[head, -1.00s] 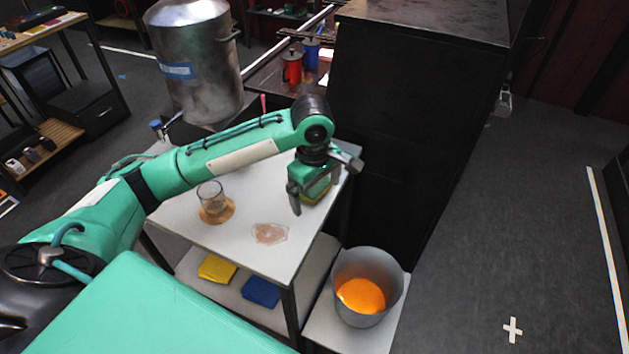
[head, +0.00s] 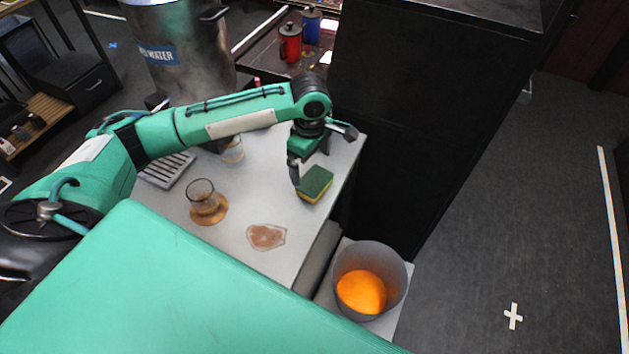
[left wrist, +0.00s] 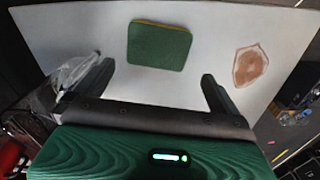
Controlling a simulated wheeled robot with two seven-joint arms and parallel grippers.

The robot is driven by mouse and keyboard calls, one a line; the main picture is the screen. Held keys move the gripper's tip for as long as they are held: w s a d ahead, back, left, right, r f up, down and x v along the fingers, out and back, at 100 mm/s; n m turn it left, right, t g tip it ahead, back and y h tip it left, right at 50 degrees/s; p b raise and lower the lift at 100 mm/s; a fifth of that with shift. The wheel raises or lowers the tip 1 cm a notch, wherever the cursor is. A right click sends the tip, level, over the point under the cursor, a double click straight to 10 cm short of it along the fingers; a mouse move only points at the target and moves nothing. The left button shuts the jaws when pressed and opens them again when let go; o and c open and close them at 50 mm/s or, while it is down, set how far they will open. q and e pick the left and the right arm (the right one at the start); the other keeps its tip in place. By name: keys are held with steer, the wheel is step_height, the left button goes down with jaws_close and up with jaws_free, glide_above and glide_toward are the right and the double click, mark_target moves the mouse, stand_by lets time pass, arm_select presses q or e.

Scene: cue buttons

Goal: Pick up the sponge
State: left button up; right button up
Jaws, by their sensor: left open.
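The sponge (head: 315,184), green on top with a yellow underside, lies flat on the grey-white table (head: 235,248) near its right edge. It also shows in the left wrist view (left wrist: 159,46), ahead of the fingers and between their lines. My left gripper (head: 311,166) is just behind the sponge in the head view, above the table. Its fingers (left wrist: 150,82) are spread apart with nothing between them. One finger hangs close to the sponge's left corner in the head view; I cannot tell whether it touches. My right gripper is not in view.
A brown spill (head: 266,237) lies near the front edge. A grey bucket (head: 370,279) glows orange inside, below right. A black cabinet (head: 420,110) rises right of the table.

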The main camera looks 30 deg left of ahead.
mark_target(313, 179)
arm_select(q)
steer(key=shift+f, duration=1)
steer(key=f, duration=0.1)
steer(key=f+p, duration=0.1)
steer(key=f, duration=0.1)
steer(key=shift+w+d+f, duration=0.2)
steer(key=shift+f, duration=0.45)
steer(key=shift+c, duration=0.2)
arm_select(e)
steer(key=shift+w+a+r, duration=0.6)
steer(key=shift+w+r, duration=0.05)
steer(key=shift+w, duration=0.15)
arm_select(q)
steer(key=c, duration=0.7)
steer(key=shift+c, duration=0.3)
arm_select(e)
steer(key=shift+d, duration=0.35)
